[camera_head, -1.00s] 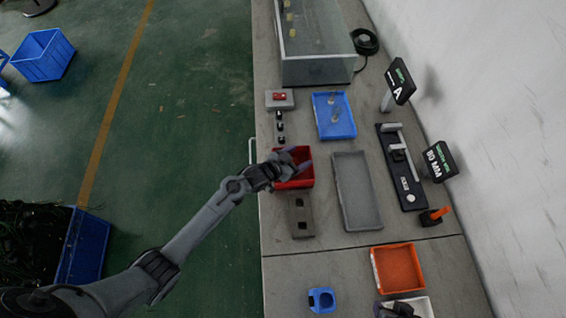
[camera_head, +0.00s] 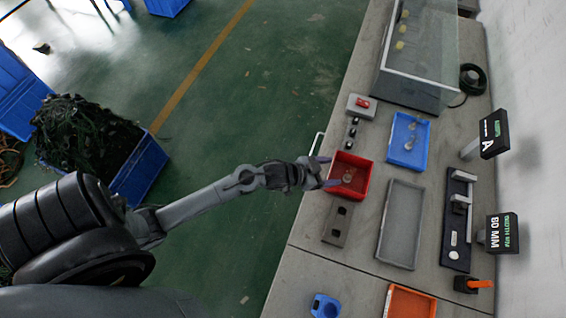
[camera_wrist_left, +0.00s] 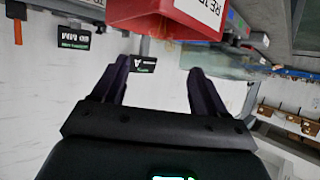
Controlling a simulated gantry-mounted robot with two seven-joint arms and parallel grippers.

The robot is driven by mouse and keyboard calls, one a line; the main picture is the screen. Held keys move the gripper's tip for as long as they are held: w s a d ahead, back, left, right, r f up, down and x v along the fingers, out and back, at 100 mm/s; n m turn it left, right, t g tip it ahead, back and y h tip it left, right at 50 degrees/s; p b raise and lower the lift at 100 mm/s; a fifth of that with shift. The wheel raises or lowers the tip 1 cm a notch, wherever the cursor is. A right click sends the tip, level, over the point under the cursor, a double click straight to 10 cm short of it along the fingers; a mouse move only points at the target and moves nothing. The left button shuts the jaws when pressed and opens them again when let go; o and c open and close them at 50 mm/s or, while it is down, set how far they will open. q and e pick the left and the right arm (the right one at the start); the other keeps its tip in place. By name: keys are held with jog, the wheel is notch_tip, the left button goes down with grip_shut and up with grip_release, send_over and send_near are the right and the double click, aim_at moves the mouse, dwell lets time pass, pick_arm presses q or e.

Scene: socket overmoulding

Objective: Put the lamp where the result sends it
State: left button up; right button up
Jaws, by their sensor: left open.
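A small pale lamp-like piece (camera_head: 348,176) lies in the red bin (camera_head: 360,190); its details are too small to read. My left gripper (camera_head: 330,172) is open and empty at the bin's left edge. In the left wrist view its two dark fingers (camera_wrist_left: 159,68) are spread apart with nothing between them. The red bin (camera_wrist_left: 150,18) shows there at the top, with a white label partly reading "RE". The blue tray (camera_head: 408,157) holds a couple of small clear lamp-like pieces (camera_head: 410,142). One sign reads "A" (camera_head: 494,133); another reads "80 MM" (camera_head: 503,234). My right gripper is not in view.
A grey tray (camera_head: 401,225) lies right of the red bin, and a grey block with two square holes (camera_head: 338,222) in front of it. A black measuring fixture (camera_head: 458,220) stands farther right. A glass-walled case (camera_head: 418,50) is at the back. An orange tray (camera_head: 410,303) is at the front.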

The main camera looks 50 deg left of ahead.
pick_arm(q)
jog(key=s+r+n+g+y, duration=0.1)
jog(key=s+g, duration=0.3)
jog(key=s, duration=0.7)
jog(key=s+r+n+g+y, duration=0.1)
jog(key=s+r+g+y, duration=0.2)
jog(key=s, duration=0.9)
jog(key=shift+a+r+n+g+y, duration=0.35)
jog(key=shift+r+n+g, duration=0.1)
jog(key=shift+g, duration=0.25)
jog(key=shift+w+r, duration=0.1)
notch_tip(320, 180, up, 21)
jog(key=p, duration=2)
jog(key=shift+p, duration=0.35)
